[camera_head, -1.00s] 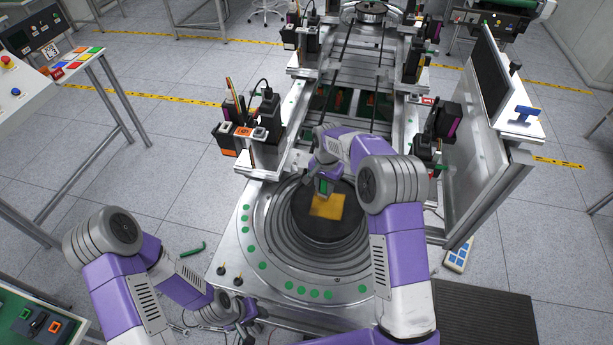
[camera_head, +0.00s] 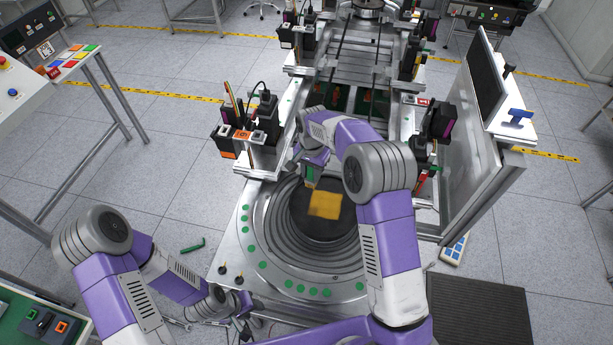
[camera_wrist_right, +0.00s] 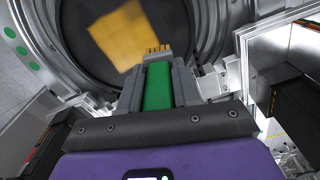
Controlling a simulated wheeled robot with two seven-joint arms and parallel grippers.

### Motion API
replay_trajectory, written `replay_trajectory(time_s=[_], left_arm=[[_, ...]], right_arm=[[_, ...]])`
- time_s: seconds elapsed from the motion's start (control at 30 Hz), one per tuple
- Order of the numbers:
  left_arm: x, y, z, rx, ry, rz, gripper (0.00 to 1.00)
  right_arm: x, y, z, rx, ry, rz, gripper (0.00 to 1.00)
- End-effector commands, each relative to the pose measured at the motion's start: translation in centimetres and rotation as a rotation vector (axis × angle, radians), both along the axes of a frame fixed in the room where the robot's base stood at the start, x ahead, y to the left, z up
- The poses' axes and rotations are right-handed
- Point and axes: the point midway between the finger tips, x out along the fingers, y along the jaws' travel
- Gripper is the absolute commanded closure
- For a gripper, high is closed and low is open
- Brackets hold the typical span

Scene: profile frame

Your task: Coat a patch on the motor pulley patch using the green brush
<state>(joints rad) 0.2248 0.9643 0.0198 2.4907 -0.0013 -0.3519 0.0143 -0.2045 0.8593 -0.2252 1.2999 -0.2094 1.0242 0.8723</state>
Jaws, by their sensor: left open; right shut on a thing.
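The yellow patch (camera_head: 325,205) lies on the dark round motor pulley (camera_head: 340,228), and its edges look blurred. It also shows in the right wrist view (camera_wrist_right: 122,36). My right gripper (camera_head: 309,174) is shut on the green brush, beyond the patch in the head view. In the right wrist view the green brush (camera_wrist_right: 158,88) sits between the fingers, with its tan bristles (camera_wrist_right: 155,54) pointing at the pulley, to the right of the patch. I cannot tell whether the bristles touch the pulley. My left gripper (camera_head: 240,322) is open, low beside the machine's front edge.
Ringed grey metal (camera_head: 275,230) surrounds the pulley, with green dots along its outer band. Side units (camera_head: 250,135) stand on the left, and a panel (camera_head: 485,85) on the right. A green tool (camera_head: 193,246) lies on the floor at left.

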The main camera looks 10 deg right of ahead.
Motion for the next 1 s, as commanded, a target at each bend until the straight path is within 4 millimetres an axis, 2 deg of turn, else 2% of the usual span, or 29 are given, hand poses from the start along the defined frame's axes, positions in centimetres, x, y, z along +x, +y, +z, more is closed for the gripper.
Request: replay_trajectory(time_s=[0.1, 0.23, 1.0], left_arm=[[0.0, 0.0, 1.0, 0.0, 0.0, 0.0, 0.57], [0.0, 0.0, 1.4, 0.0, 0.0, 0.0, 0.57], [0.0, 0.0, 1.3, 0.0, 0.0, 0.0, 0.57]], right_arm=[[0.0, -0.2, 1.4, 0.0, -0.001, -0.003, 0.99], [-0.1, -0.3, 2.0, 0.0, 0.0, -0.005, 0.99], [-0.1, -0.3, 2.1, 0.0, 0.0, -0.005, 0.99]])
